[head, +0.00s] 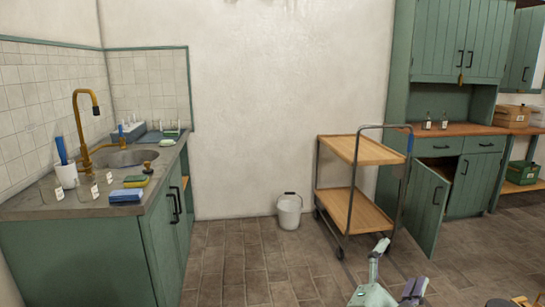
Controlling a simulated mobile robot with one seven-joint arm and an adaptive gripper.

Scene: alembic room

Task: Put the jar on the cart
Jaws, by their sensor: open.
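The cart (366,150) stands in the middle right of the head view, with two bare wooden shelves in a dark metal frame. No object that I can surely call the jar shows. Two small dark bottles with pale labels (427,121) stand on the green cabinet's wooden ledge, right of the cart. My gripper (398,268) is at the bottom right, in front of the cart, open and with nothing visible between its fingers.
A sink counter (100,206) on the left holds sponges (126,195), a white cup (66,175) and small labels. A white bucket (289,211) stands by the wall. A lower cabinet door (425,207) hangs open right of the cart. The middle floor is clear.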

